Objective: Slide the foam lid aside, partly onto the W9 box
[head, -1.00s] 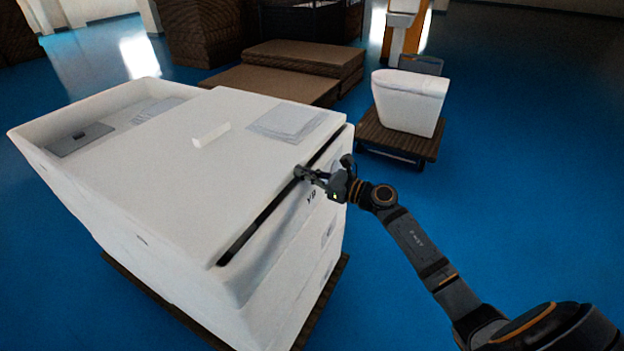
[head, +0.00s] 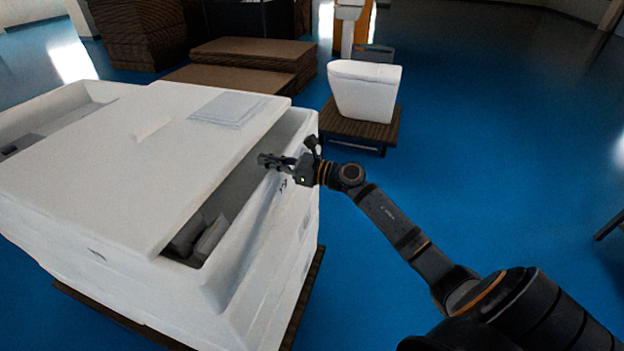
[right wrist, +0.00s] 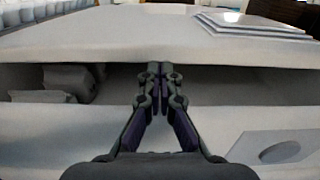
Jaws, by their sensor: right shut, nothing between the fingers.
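The white foam lid (head: 130,160) lies flat on the near white foam box (head: 265,265) and is shifted left. Its right edge leaves a long gap over the box's inside. On the left the lid reaches over toward the neighbouring open white box (head: 50,112); I cannot read which box is W9. My right gripper (head: 264,160) is shut and empty at the gap, over the box's right wall. In the right wrist view the shut fingertips (right wrist: 160,72) are in front of the gap, just below the lid's edge (right wrist: 110,55). My left gripper is not in view.
Thin sheets (head: 230,108) lie on the lid. Pale pieces (head: 205,238) show inside the gap. A white toilet (head: 365,90) stands on a brown pallet (head: 360,127) behind. Brown stacked boards (head: 245,62) are at the back.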

